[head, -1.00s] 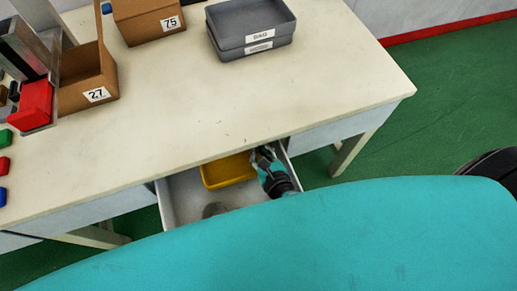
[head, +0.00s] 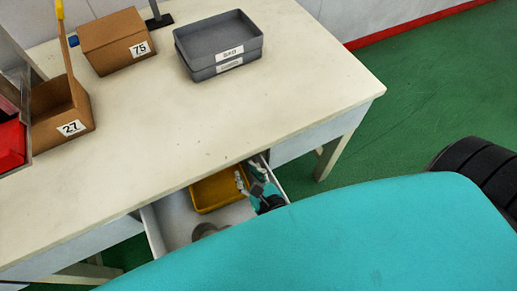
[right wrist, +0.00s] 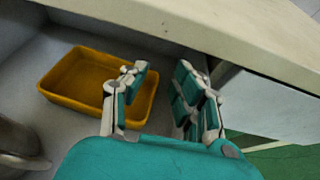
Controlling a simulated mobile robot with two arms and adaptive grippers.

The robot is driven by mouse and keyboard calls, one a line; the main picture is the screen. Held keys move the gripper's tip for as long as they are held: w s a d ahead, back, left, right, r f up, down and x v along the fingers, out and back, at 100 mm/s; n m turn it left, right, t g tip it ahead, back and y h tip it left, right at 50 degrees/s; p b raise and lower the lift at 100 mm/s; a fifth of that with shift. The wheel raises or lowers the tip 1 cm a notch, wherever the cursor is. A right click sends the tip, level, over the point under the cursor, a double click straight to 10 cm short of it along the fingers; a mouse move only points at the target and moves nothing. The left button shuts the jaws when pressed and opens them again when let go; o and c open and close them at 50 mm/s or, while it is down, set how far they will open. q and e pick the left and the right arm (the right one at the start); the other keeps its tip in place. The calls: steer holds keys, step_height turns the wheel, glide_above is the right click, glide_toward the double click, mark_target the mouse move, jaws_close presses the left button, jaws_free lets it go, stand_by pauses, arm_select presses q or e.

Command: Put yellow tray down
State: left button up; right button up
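The yellow tray (head: 213,207) lies in the open drawer (head: 155,236) under the front edge of the table. It also shows in the right wrist view (right wrist: 72,103), flat on the drawer floor. My right gripper (head: 252,172) is at the tray's right end. In the right wrist view my right gripper (right wrist: 163,80) has its fingers spread, one over the tray and one beyond its right wall, with nothing clamped between them. My left gripper is not in view. My teal body hides the front of the drawer.
A grey metallic round object (right wrist: 15,145) stands in the drawer left of the gripper. The table (head: 230,120) overhangs the drawer. On it are stacked grey trays (head: 218,68), cardboard boxes marked 75 (head: 108,45) and 27 (head: 55,120), and a red bin (head: 10,145).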

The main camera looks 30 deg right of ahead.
steer(key=v, duration=0.7)
steer(key=shift+s+b, duration=0.25)
steer(key=shift+b, duration=0.1)
steer(key=shift+r, duration=0.1)
